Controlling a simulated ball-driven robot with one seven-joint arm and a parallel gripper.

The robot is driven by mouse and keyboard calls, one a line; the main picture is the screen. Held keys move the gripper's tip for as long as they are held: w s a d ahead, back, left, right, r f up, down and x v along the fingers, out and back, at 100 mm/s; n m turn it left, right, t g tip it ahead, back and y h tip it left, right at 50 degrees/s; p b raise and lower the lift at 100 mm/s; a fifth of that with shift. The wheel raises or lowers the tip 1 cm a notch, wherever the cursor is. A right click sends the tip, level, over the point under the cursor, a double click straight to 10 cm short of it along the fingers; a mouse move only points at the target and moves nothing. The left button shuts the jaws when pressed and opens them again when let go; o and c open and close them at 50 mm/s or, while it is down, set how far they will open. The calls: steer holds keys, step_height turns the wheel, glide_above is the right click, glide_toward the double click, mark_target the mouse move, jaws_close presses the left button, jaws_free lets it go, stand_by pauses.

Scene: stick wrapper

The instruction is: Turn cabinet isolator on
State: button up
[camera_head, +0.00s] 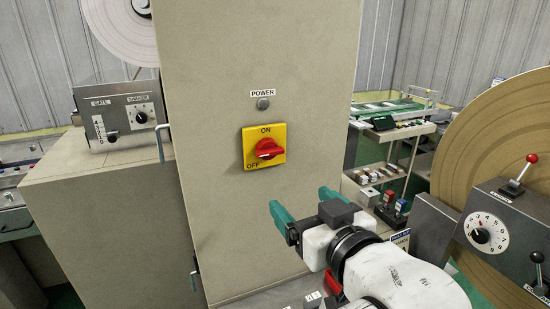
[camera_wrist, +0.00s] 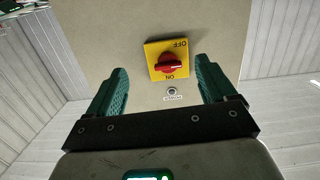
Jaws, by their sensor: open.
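The cabinet isolator is a yellow square plate (camera_head: 249,146) with a red rotary handle (camera_head: 268,149), set on the beige cabinet front (camera_head: 225,215). ON is printed at the top of the plate and OFF at the lower left. The handle's grip lies roughly horizontal. My gripper (camera_head: 303,200) is open and empty, below and to the right of the isolator, apart from it. In the wrist view, the plate (camera_wrist: 153,49) and red handle (camera_wrist: 169,66) appear upside down, between and beyond my two green fingers. Nothing hides the handle.
A grey round lamp or button (camera_head: 263,104) under a POWER label sits above the isolator. A gate and shaker control box (camera_head: 122,116) is at left. A large brown roll (camera_head: 500,140) and a dial panel (camera_head: 492,222) stand at right. The cabinet front around the isolator is clear.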

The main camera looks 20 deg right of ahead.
steer(key=t, duration=0.1)
glide_toward(272, 155)
steer(key=s, duration=0.2)
steer(key=w+p, duration=0.2)
steer(key=w, duration=0.8)
steer(key=shift+w, duration=0.2)
steer(key=shift+c, duration=0.3)
steer(key=c, duration=1)
